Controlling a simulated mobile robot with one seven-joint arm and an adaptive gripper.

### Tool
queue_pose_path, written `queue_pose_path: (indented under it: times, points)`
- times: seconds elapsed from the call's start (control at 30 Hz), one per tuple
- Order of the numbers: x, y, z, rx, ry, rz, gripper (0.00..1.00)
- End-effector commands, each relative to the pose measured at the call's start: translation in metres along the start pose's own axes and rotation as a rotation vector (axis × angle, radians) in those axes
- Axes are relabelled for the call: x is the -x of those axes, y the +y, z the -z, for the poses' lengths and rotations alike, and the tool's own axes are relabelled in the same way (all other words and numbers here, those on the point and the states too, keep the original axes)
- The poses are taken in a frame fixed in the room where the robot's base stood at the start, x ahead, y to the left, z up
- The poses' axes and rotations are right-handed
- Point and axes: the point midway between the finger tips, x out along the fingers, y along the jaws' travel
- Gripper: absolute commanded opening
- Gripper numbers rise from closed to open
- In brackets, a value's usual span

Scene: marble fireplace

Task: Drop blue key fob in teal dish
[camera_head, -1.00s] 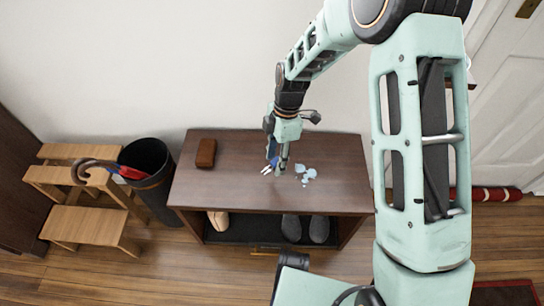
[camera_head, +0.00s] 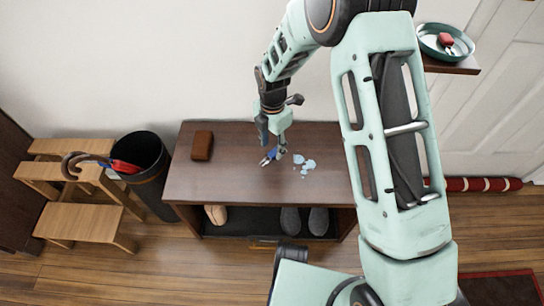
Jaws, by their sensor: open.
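The blue key fob (camera_head: 270,155) with small silver keys lies on the dark wooden bench top, just below my gripper in the picture. My gripper (camera_head: 273,143) is open and points down over the bench beside the fob. Its fingers partly cover the fob, and I cannot tell whether they touch it. The teal dish (camera_head: 427,48) is on a small dark wall shelf at the upper right. A red object and something silvery lie inside the dish.
The bench (camera_head: 225,180) also carries a brown leather item (camera_head: 202,146) and pale blue pieces (camera_head: 308,164) to the right of the fob. Shoes stand on its lower shelf. A black umbrella bin (camera_head: 150,165) and wooden steps (camera_head: 75,230) stand to the left.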

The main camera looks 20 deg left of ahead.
Motion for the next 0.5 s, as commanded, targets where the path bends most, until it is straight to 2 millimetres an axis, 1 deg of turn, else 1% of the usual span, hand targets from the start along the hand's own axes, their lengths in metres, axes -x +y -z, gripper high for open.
queue_pose_path:
  times: [0.03,0.17,0.4,0.5]
  points:
    - [-0.014,0.001,0.002,0.003,0.000,0.002,0.41]
    - [-0.029,0.000,0.001,0.000,0.000,0.001,0.41]
    - [-0.029,0.001,0.001,0.000,0.000,0.000,0.41]
    - [-0.029,0.000,0.001,0.000,0.000,0.000,0.30]
